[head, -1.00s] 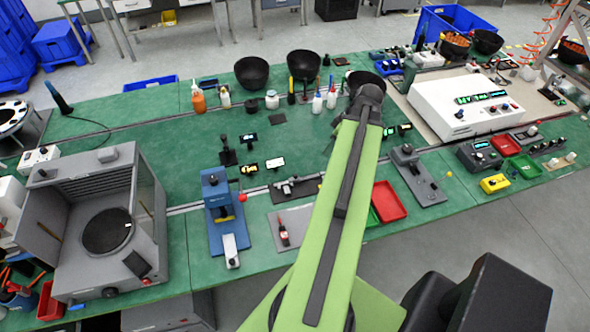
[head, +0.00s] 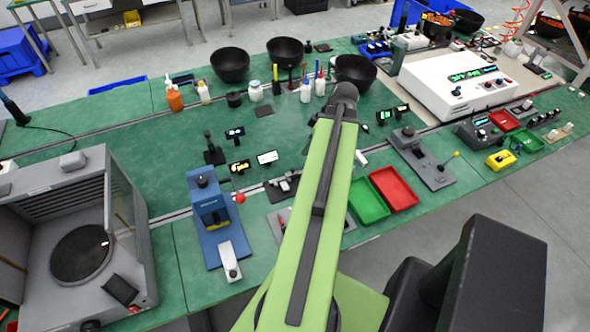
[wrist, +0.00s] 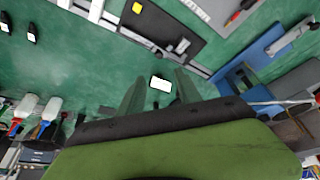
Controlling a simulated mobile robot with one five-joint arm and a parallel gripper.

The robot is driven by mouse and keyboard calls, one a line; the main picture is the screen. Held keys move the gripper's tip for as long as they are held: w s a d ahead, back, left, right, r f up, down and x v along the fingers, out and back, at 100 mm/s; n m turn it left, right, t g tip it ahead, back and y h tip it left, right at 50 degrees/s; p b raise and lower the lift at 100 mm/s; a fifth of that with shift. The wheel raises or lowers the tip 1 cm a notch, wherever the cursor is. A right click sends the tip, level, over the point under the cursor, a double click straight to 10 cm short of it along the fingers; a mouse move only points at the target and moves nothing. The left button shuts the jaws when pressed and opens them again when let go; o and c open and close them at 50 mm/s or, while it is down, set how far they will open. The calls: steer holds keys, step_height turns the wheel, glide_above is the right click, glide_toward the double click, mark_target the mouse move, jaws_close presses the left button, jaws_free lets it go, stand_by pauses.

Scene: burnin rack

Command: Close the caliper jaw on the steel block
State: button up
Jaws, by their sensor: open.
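In the head view a small grey metal device (head: 283,184), likely the caliper, lies on a dark mat left of my arm. Its jaw and the steel block are too small to tell apart, and my arm hides part of this area. The fingers are hidden in the head view.
A blue press (head: 210,212) stands left of the mat and a grey chamber (head: 75,225) further left. A green tray (head: 369,201) and a red tray (head: 393,188) lie right of my arm. A small white-screened device (wrist: 160,83) shows between the fingers in the wrist view.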

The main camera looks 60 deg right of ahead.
mark_target(293, 168)
steer(key=b+x, duration=0.3)
steer(key=x, duration=0.1)
steer(key=b+x, duration=0.4)
steer(key=x, duration=0.1)
steer(key=b+x, duration=0.4)
steer(key=shift+s+f, duration=0.15)
steer(key=shift+f, duration=0.3)
steer(key=shift+w+f+b, duration=0.4)
steer(key=shift+f+b, duration=0.15)
steer(key=shift+b, duration=0.15)
steer(key=shift+c, duration=0.2)
